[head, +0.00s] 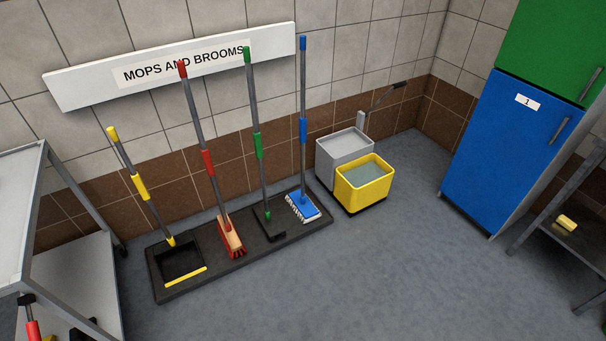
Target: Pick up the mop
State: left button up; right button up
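The mop (303,130) has a grey pole with a blue tip and a blue middle grip. Its blue head with white strands (302,208) rests at the right end of a black floor tray (205,275). The mop stands nearly upright before the tiled wall. Nothing covers it. Neither of my grippers shows in the head view.
A green-handled tool (258,145), a red-handled broom (208,160) and a yellow-handled tool (140,185) stand left of the mop. A yellow and grey bucket (364,185) stands to its right. A metal cart (80,265) is at left, a blue cabinet (505,150) at right. Front floor is clear.

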aim_at(307, 211)
jog(key=i+j, duration=0.2)
jog(key=i, duration=0.25)
jog(key=i+j, duration=0.15)
jog(key=i, duration=0.3)
jog(key=i+j, duration=0.2)
jog(key=i, duration=0.2)
jog(key=i+j+z, duration=0.1)
jog(key=i, duration=0.35)
jog(key=i+j, duration=0.3)
jog(key=i, duration=0.15)
